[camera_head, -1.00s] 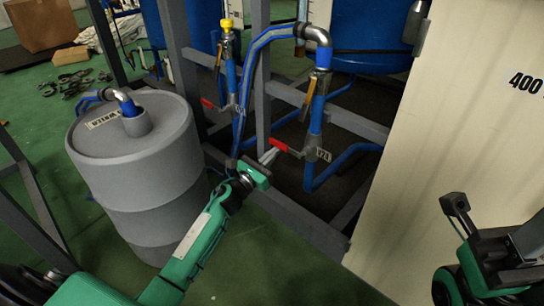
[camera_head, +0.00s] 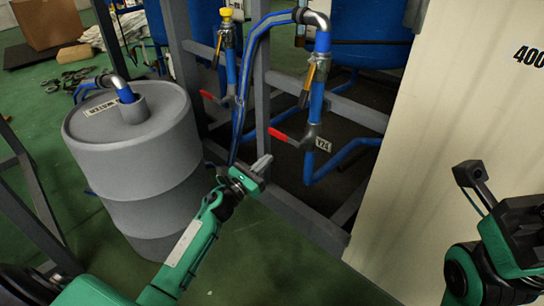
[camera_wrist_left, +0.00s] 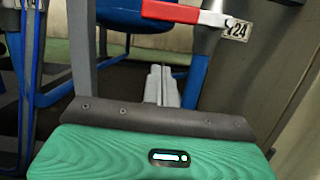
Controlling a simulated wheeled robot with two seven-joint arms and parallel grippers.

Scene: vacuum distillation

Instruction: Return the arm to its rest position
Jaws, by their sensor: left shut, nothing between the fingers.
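My left gripper (camera_head: 262,164) is shut and empty in the head view. It is in front of the pipe frame, below and left of a red valve handle (camera_head: 279,136). The handle sits on a blue pipe beside a tag reading V24 (camera_head: 323,144). In the left wrist view my shut fingers (camera_wrist_left: 161,86) show below the red handle (camera_wrist_left: 170,12), apart from it. My right gripper (camera_head: 470,174) is at the right edge in front of the cream cabinet; I cannot tell whether it is open or shut.
A grey drum (camera_head: 140,165) labelled WATER stands left of my left arm. Grey frame posts (camera_head: 261,75) and blue pipes are close behind the gripper. The cream cabinet (camera_head: 450,140) fills the right side. Green floor (camera_head: 270,260) is clear in front.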

